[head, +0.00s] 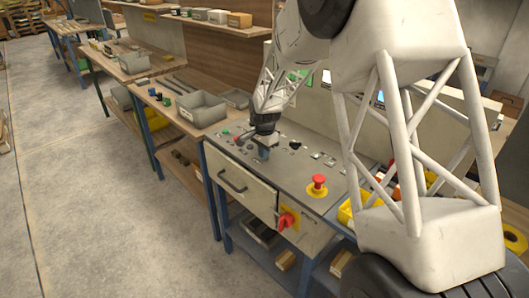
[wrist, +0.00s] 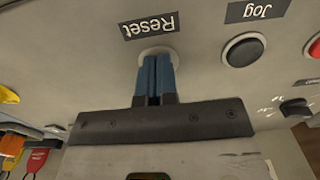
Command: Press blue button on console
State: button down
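The grey console (head: 285,172) stands under my arm in the head view. My gripper (wrist: 157,62) points down at its panel, with its two blue fingers together and nothing seen between them. The fingertips are over a pale round ring (wrist: 158,51) beside the "Reset" label (wrist: 151,26). The fingers hide whatever is inside that ring, so I see no blue button and cannot tell its colour or whether I touch it. In the head view my gripper (head: 264,152) is low over the left part of the panel.
A black button (wrist: 243,51) by the "Jog" label, a red button (wrist: 315,48) and a black knob (wrist: 296,108) are to the right in the wrist view. A red mushroom button (head: 318,182) rises near the front edge.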

jog(key=shift+s+d+f, duration=0.1)
jog(key=shift+s+f, duration=0.25)
jog(key=shift+f, duration=0.4)
notch_tip(320, 180, up, 16)
jog(key=shift+w+f, duration=0.25)
jog(key=shift+w, duration=0.05)
